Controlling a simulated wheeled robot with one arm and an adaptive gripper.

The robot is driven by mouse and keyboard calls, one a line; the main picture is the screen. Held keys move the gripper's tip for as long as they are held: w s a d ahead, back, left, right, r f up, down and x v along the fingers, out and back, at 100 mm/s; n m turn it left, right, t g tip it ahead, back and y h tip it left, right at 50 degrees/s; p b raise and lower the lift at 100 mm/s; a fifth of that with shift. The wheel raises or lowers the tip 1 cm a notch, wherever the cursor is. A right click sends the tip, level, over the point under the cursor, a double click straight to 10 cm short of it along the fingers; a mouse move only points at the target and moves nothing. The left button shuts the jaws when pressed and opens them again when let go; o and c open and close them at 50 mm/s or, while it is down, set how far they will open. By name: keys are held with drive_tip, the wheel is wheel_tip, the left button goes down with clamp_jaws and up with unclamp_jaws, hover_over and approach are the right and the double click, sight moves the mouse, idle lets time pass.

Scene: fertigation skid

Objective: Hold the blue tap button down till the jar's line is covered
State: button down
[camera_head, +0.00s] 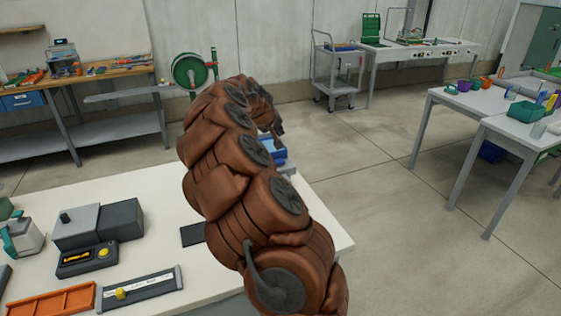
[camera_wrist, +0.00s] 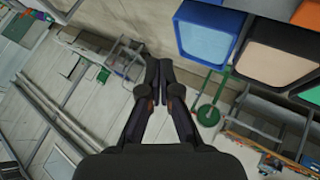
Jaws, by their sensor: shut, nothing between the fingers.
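My gripper (camera_wrist: 158,66) is shut and empty in the wrist view, its two dark fingertips together. In the head view it shows only partly, past the end of my brown arm. A blue block (camera_wrist: 208,32) is close by in the wrist view, right of the fingertips and apart from them in the picture. I cannot tell whether it is the blue tap button. In the head view a small blue thing (camera_head: 280,143) shows beside my arm, mostly hidden by it. I cannot make out the jar or its line in either view.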

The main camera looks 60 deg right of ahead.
drive_tip(key=b, duration=0.3)
approach(281, 158)
drive_tip(key=shift+d+r+x, duration=0.15)
drive_tip(key=shift+x, duration=0.8)
drive_tip(key=shift+d+r+x, duration=0.15)
drive_tip(key=shift+r+x, duration=0.05)
drive_tip(key=shift+x, duration=0.7)
drive_tip(key=shift+d+r+x, duration=0.15)
drive_tip(key=shift+x, duration=0.8)
drive_tip(key=shift+f, duration=0.1)
drive_tip(key=shift+f, duration=0.35)
drive_tip(key=shift+f+b, duration=0.55)
idle(3.6)
